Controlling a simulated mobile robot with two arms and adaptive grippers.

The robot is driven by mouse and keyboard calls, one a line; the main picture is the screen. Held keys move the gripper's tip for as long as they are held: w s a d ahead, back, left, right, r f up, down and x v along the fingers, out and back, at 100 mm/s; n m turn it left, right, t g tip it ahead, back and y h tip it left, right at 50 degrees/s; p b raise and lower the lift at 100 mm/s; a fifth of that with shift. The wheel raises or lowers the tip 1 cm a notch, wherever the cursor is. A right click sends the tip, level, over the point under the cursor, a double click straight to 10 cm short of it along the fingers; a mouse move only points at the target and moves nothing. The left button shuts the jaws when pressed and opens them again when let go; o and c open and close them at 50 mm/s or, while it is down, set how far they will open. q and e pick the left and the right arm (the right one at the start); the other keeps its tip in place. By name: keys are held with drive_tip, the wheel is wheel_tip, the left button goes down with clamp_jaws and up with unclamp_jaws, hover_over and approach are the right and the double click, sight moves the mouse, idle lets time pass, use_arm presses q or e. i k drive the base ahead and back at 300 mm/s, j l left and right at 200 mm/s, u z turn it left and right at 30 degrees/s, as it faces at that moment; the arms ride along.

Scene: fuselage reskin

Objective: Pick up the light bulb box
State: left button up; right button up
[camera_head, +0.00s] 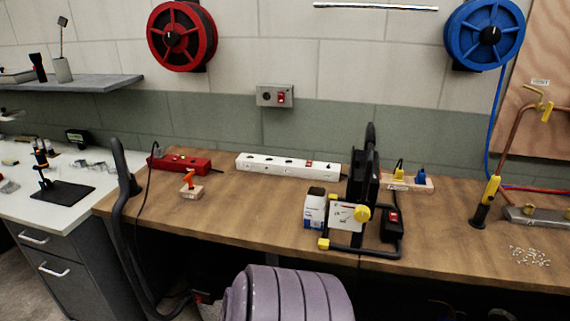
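A small box (315,211) with a dark top and white and blue sides stands upright on the wooden workbench (250,220). It looks like the light bulb box, though its print is too small to read. Neither of my grippers is in view.
A purple ribbed drum-shaped body (290,296) stands before the bench, with a dark hose (120,205) rising at left. A white power strip (288,166) and red power strip (180,163) lie behind. Small pale pieces (530,256) lie at right.

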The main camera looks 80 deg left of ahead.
sight(315, 205)
drive_tip(key=u, duration=2.5)
